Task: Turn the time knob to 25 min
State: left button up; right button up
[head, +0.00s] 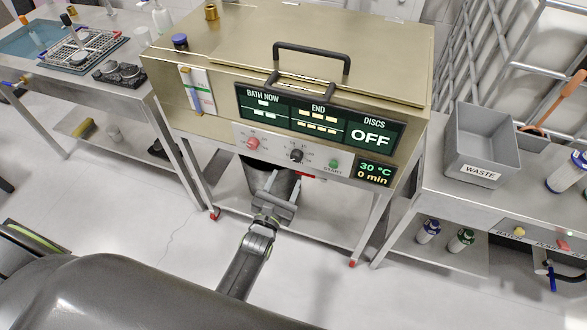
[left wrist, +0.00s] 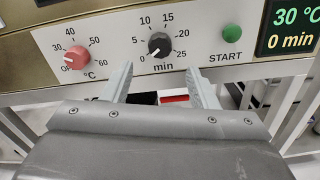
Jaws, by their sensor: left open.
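The time knob (head: 296,155) is a small black dial on the front panel of the brass-coloured bath. In the left wrist view the time knob (left wrist: 160,45) has a scale from 0 to 25 marked "min" and its pale mark points to the lower left, near 0. The display (head: 375,172) reads 30 °C and 0 min; the display (left wrist: 290,28) also shows at the right in the left wrist view. My left gripper (head: 280,186) is open and empty, below and in front of the panel. In the left wrist view its fingertips (left wrist: 160,82) lie below the knob, one to each side, apart from it.
A red temperature knob (head: 253,143) is left of the time knob, and a green START button (head: 334,163) is right of it. A lid handle (head: 312,58) is above. A grey WASTE bin (head: 480,145) stands on the right bench. Open floor lies in front.

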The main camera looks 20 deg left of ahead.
aim_at(295, 159)
pick_arm(q)
jog(key=w+b, duration=0.1)
jog(key=w, duration=0.1)
jog(key=w+b, duration=0.3)
jog(key=w, duration=0.1)
jog(key=shift+f, duration=0.3)
jog(key=shift+w+d+r+b, duration=0.1)
jog(key=shift+w+r+b, duration=0.15)
jog(key=shift+w+b, duration=0.65)
jog(key=shift+c, duration=0.4)
jog(key=c, duration=0.9)
